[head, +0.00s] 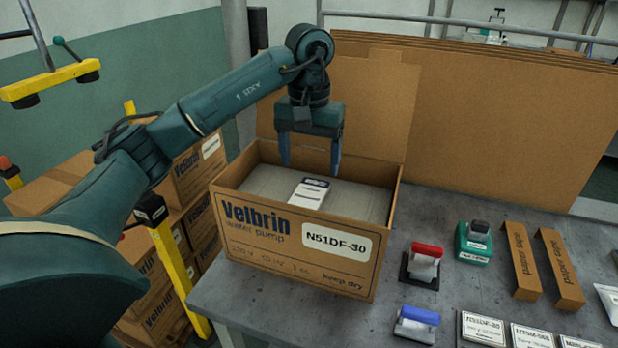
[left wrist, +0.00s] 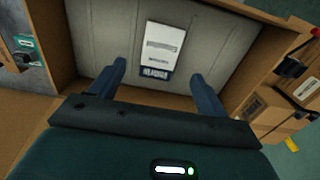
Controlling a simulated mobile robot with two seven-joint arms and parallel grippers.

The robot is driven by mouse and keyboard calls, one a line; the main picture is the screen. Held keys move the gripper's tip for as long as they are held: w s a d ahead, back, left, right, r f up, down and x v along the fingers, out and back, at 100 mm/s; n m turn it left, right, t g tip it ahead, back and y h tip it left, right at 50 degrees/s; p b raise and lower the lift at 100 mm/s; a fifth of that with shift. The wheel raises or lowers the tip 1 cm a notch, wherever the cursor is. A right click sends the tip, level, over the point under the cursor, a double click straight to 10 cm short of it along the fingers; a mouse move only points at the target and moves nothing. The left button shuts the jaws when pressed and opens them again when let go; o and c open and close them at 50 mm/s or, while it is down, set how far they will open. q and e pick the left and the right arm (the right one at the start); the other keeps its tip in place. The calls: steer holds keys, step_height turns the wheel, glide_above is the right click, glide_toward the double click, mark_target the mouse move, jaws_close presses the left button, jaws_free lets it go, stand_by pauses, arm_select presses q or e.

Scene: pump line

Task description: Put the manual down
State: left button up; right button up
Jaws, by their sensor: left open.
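The manual (head: 310,193), a small white booklet with a dark blue band, lies flat on the grey packing inside the open cardboard box (head: 290,250) marked Velbrin N51DF-30. My left gripper (head: 309,172) is above the box opening, pointing down, with its blue fingers apart and nothing between them. In the left wrist view the manual (left wrist: 161,50) lies on the grey surface beyond the open fingers (left wrist: 160,85), apart from them. My right gripper is in neither view.
On the grey table (head: 260,310) right of the box are a red-handled stamp (head: 424,262), a green stamp pad (head: 474,243), a blue-handled stamp (head: 417,323), paper tape boxes (head: 521,262) and label cards (head: 483,329). Flat cardboard sheets (head: 480,120) stand behind. Stacked cartons (head: 190,170) stand left.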

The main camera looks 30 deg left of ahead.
arm_select(q)
step_height(320, 180, up, 5)
steer(key=shift+r+p, duration=0.15)
steer(key=shift+p, duration=0.4)
